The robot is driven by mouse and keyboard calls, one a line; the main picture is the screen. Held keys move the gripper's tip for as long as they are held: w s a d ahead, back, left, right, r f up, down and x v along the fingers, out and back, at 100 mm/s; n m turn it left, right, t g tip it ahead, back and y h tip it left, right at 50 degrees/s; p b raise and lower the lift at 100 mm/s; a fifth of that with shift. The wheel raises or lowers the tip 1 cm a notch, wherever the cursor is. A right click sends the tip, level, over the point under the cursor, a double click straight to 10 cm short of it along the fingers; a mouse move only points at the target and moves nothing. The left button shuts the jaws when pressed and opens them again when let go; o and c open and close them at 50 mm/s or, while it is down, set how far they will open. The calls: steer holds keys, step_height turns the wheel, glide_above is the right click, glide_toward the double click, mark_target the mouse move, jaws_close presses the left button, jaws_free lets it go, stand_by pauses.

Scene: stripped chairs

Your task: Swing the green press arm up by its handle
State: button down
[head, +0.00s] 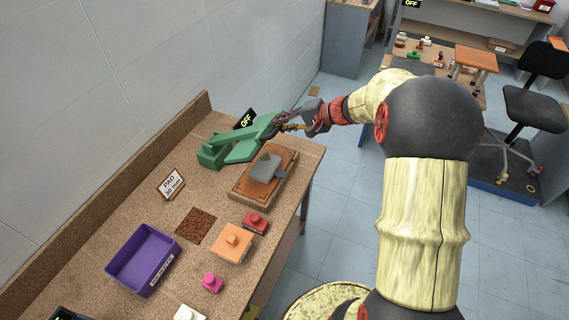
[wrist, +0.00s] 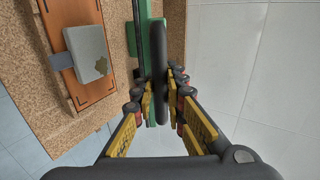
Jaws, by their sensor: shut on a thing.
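The green press (head: 213,152) stands at the back of the speckled worktop against the wall. Its green arm (head: 247,138) reaches right and upward from the base, beside a wooden board. My gripper (head: 284,122) is at the arm's right end. In the wrist view, a dark bar-shaped handle (wrist: 160,62) runs between the fingers of my gripper (wrist: 162,93), which are closed on it. Part of the green press arm (wrist: 147,45) shows behind the handle. In the head view the handle is mostly hidden by the fingers.
The brown board (head: 240,185) holds a grey block (head: 265,167). A purple bin (head: 143,259), a "PAD 30 mm" sign (head: 171,184), a brown pad (head: 196,225), an orange block (head: 232,242), a red block (head: 256,222) and a pink piece (head: 212,283) sit nearer. An "OFF" display (head: 245,120) stands behind the arm.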

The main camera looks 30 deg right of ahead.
steer(key=shift+w+a+r, duration=0.2)
steer(key=shift+w+r, duration=0.1)
steer(key=shift+r, duration=0.35)
steer(key=shift+g+h, duration=0.5)
steer(key=shift+g, duration=0.1)
steer(key=w+r+p, duration=0.1)
steer(key=p, duration=0.1)
steer(key=w+a+r+p, duration=0.1)
steer(key=r+p, duration=0.1)
steer(key=w+a+r+p, duration=0.1)
steer(key=r+p, duration=0.1)
steer(key=shift+w+a, duration=0.15)
steer(key=shift+a, duration=0.1)
steer(key=shift+w+a+r+p, duration=0.25)
steer(key=shift+w+r+p, duration=0.15)
steer(key=shift+p, duration=0.15)
